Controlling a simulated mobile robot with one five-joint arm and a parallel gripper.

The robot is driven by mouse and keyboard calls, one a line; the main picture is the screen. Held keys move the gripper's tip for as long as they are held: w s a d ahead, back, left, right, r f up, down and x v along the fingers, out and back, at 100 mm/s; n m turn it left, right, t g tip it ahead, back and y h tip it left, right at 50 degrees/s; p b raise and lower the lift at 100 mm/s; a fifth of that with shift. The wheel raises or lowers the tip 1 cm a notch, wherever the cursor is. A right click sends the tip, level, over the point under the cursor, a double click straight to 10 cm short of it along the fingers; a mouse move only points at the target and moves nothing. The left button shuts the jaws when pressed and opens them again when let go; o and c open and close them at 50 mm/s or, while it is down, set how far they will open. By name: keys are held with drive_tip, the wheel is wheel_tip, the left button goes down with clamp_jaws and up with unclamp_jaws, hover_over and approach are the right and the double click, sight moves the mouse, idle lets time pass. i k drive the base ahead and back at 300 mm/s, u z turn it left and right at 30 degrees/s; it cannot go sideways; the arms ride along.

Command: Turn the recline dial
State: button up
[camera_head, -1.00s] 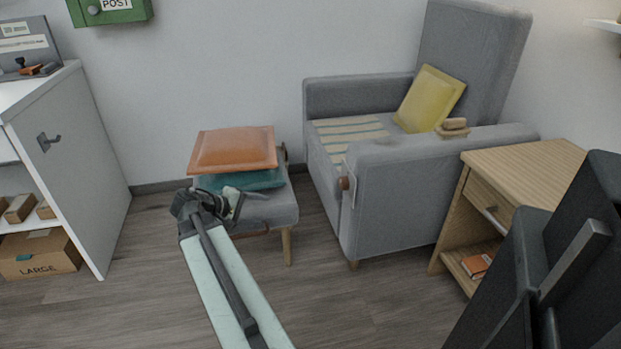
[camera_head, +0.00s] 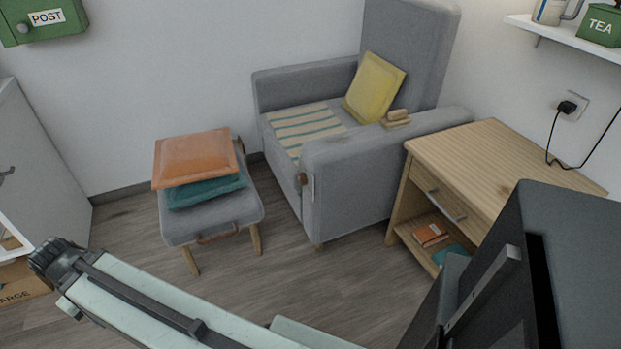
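The grey armchair (camera_head: 375,178) stands against the back wall. My arm reaches across the bottom of the picture to the lower left. The dark end with my gripper (camera_head: 48,256) is at the left, over the floor, well apart from the armchair and the knob. Its fingers do not show clearly.
A grey footstool (camera_head: 220,222) with orange (camera_head: 196,158) and teal (camera_head: 205,191) cushions stands left of the armchair. A wooden side table (camera_head: 500,165) stands to its right. Open floor (camera_head: 275,275) lies in front.

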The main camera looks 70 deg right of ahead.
sight(301, 180)
drive_tip(key=z, duration=0.45)
drive_tip(key=k, duration=1.25)
drive_tip(key=u, duration=0.7)
drive_tip(key=i, duration=1)
drive_tip(key=z, duration=0.05)
